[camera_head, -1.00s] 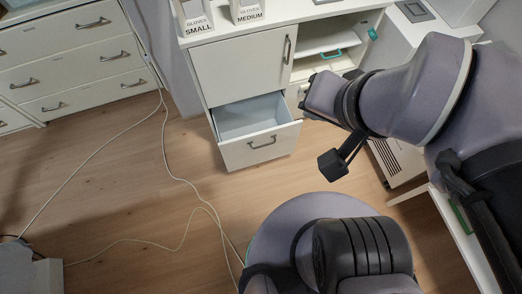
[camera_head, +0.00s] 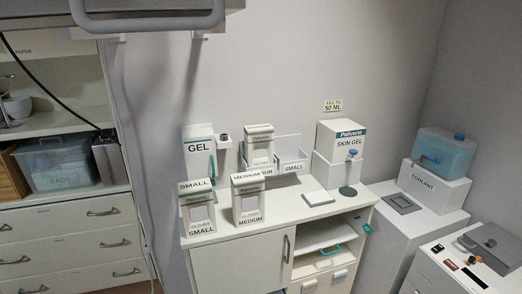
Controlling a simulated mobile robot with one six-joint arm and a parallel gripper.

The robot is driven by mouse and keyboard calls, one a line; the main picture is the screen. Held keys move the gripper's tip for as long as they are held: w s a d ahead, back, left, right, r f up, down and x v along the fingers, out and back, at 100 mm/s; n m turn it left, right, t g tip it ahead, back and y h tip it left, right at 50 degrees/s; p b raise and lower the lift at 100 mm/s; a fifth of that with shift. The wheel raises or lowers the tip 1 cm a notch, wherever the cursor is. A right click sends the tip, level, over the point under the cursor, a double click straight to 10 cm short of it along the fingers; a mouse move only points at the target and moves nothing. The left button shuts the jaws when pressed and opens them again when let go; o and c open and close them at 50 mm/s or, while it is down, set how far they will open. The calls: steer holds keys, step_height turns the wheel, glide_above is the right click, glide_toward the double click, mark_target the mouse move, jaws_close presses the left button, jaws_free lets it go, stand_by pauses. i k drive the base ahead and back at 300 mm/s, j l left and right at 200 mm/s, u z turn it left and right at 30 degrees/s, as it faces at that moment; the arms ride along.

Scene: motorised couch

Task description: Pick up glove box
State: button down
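Three white glove boxes stand on or just above the white cabinet's counter (camera_head: 290,210). One glove box (camera_head: 198,215) is at the front left, at a sign reading SMALL. A second glove box (camera_head: 248,208) stands right of it, at a sign reading MEDIUM. A third glove box (camera_head: 259,150) sits further back in a white holder (camera_head: 291,155) labelled MEDIUM and SMALL; the space above SMALL looks empty. My gripper and arm are outside this view.
A GEL dispenser (camera_head: 199,150) and a SKIN GEL box (camera_head: 341,141) stand on the counter. A coolant tank (camera_head: 443,153) is at right. Shelves with a lidded bin (camera_head: 55,165) are at left. A grey bar (camera_head: 150,22) crosses the top left.

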mark_target(263, 134)
steer(key=i+l+u, duration=0.75)
steer(key=l+u, duration=0.2)
steer(key=l, duration=0.25)
steer(key=i+l+u, duration=0.25)
steer(key=l, duration=0.15)
steer(key=l+u, duration=0.25)
steer(key=l, duration=0.15)
